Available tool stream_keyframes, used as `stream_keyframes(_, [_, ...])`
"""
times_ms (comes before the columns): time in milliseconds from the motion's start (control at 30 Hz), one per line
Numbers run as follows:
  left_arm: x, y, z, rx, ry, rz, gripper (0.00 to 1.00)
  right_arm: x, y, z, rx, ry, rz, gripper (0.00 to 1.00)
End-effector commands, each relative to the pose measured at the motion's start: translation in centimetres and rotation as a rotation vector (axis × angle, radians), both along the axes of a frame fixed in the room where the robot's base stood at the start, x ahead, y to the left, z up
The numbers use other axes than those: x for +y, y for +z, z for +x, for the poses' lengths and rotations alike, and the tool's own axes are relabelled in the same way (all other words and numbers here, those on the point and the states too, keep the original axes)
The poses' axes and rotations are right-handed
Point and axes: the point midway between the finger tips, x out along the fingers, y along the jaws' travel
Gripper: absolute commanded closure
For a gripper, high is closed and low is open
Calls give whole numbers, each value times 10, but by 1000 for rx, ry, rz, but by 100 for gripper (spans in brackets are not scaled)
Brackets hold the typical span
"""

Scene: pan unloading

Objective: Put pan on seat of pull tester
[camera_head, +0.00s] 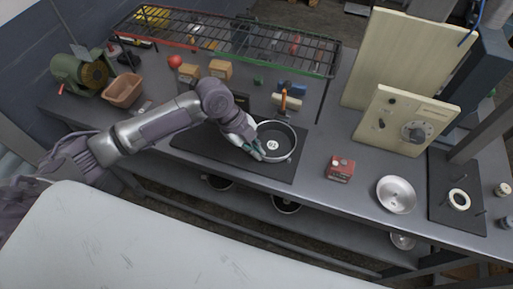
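A round pan (275,149) with a dark inside, a pale rim and a white label sits at the right part of a black mat (210,146) on the grey bench. My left gripper (258,151) is at the pan's left rim, with its fingertips overlapping the rim. I cannot tell whether it is shut on the rim. At the right, a black plate (445,205) with a pale ring (459,200) stands below a dark column; this looks like the pull tester and its seat, but I cannot be sure. My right gripper is not in view.
A red box (341,168) and a silver bowl (397,195) stand between the pan and the black plate. A beige dial panel (405,120) rises behind them. A wire rack (230,40), small boxes and a green grinder (80,72) are at the back and left.

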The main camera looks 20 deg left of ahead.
Motion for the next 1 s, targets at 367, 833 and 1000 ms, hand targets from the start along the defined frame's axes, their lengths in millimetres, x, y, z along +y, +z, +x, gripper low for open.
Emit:
stream_keyframes(367, [0,-3,0,0,0,0,69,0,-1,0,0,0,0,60])
stream_keyframes(833, [7,13,1,-4,2,1,69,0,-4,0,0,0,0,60])
stream_keyframes(1000, [23,44,-1,-5,2,2,69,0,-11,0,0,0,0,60])
